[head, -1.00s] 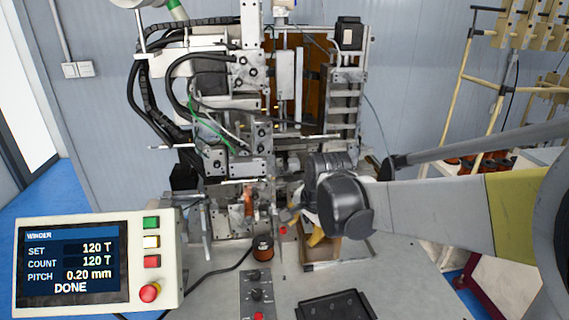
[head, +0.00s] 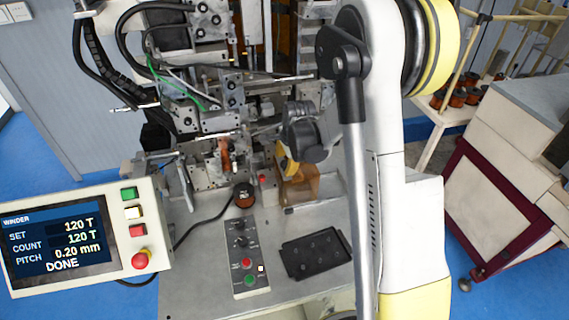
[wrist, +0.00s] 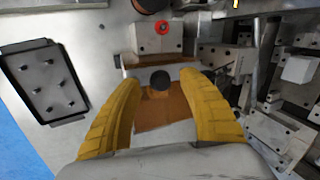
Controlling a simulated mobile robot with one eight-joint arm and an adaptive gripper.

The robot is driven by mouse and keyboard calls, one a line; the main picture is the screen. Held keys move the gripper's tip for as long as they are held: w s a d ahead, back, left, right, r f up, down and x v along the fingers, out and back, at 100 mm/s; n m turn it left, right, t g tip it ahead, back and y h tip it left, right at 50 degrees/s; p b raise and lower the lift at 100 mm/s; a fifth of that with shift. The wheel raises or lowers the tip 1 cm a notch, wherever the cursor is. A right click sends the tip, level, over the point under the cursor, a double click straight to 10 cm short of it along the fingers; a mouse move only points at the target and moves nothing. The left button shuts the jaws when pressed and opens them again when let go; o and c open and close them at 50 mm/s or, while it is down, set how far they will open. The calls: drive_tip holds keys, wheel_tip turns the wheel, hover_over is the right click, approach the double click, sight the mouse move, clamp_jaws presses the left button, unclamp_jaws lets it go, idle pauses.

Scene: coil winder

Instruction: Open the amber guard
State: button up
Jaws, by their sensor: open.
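The amber guard (head: 300,190) is a see-through brown-orange box on the machine's bench, right of the spool of copper wire. In the wrist view the guard (wrist: 160,112) shows as an amber panel with a round black knob (wrist: 160,80). My gripper (head: 286,160) is at the guard's upper side in the head view, partly hidden by its own dark wrist. In the wrist view its yellow fingers (wrist: 160,76) are open, one on each side of the knob. I cannot tell whether they touch it.
The winder's control panel (head: 85,238) reads DONE at the left. A copper spool (head: 244,195), a switch box (head: 246,258) and a black tray (head: 316,253) are on the bench. Metal machine parts (wrist: 290,105) crowd the right of the wrist view. A cabinet (head: 510,165) stands at right.

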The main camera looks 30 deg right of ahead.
sight(312, 163)
drive_tip(key=shift+w+f, duration=0.25)
drive_tip(key=shift+f, duration=0.35)
clamp_jaws()
drive_tip(key=shift+d, duration=0.1)
drive_tip(key=d+b, duration=0.1)
drive_tip(key=d, duration=0.2)
drive_tip(key=s+d+b, duration=0.1)
drive_tip(key=d, duration=0.2)
drive_tip(key=s+d+b, duration=0.1)
drive_tip(key=d, duration=0.3)
drive_tip(key=shift+s+b, duration=0.1)
drive_tip(key=shift+b, duration=0.3)
